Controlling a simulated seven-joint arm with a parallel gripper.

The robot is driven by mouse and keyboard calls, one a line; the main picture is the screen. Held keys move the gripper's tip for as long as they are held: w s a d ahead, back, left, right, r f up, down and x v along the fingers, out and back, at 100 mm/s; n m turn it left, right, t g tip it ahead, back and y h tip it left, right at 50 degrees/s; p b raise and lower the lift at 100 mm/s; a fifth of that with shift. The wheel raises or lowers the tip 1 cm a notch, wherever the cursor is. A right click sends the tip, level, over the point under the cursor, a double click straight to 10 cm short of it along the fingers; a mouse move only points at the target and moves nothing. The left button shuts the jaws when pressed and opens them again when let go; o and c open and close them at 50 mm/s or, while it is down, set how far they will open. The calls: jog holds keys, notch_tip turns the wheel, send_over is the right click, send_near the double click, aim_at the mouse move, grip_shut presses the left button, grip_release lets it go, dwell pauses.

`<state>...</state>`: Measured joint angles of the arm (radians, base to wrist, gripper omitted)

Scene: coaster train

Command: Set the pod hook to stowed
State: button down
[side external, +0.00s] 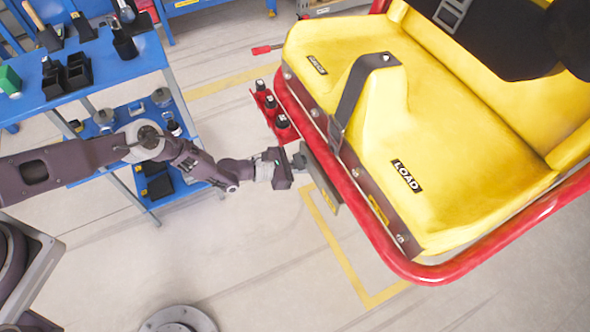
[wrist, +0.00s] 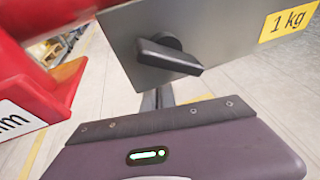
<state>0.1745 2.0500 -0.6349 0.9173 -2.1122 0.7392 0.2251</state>
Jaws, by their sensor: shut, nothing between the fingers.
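The yellow pod seat (side external: 455,130) has a red tubular rim (side external: 345,215) and a "LOAD" label. A grey plate (side external: 322,182) hangs at its near side; in the wrist view this plate (wrist: 225,45) bears a yellow "1 kg" label. A black lever-like knob (wrist: 170,56) sticks out of the plate, pointing right and slightly down. I cannot tell whether it is the pod hook. My gripper (side external: 297,160) is at the plate's left side. In the wrist view its shut, empty fingers (wrist: 158,98) show just below the knob; contact is unclear.
A red holder (side external: 272,112) with several black-topped items is fixed beside the rim; a red part (wrist: 30,85) fills the wrist view's left. A blue tool cart (side external: 95,70) stands behind my arm. The floor below is open.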

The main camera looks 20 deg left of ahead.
jog(key=s+a+r+g+y, duration=0.1)
jog(key=s+a+r, duration=0.1)
jog(key=s+a, duration=0.15)
jog(key=s+a+r+m+g+y, duration=0.1)
jog(key=s+a, duration=0.1)
jog(key=a, duration=0.3)
jog(key=s+a+r+g, duration=0.1)
jog(key=s+a+r, duration=0.1)
jog(key=a, duration=0.3)
jog(key=r+x, duration=0.1)
jog(key=x, duration=1.2)
jog(key=shift+w+d, duration=0.2)
jog(key=shift+d, duration=0.5)
jog(key=shift+w+d+f+m+t+h, duration=0.2)
jog(key=shift+w+d+m+t+h, duration=0.1)
jog(key=shift+h, duration=0.1)
jog(key=shift+w+d+r+t+h, duration=0.25)
jog(key=shift+w+d+t+h, duration=0.2)
jog(key=shift+w+d, duration=0.7)
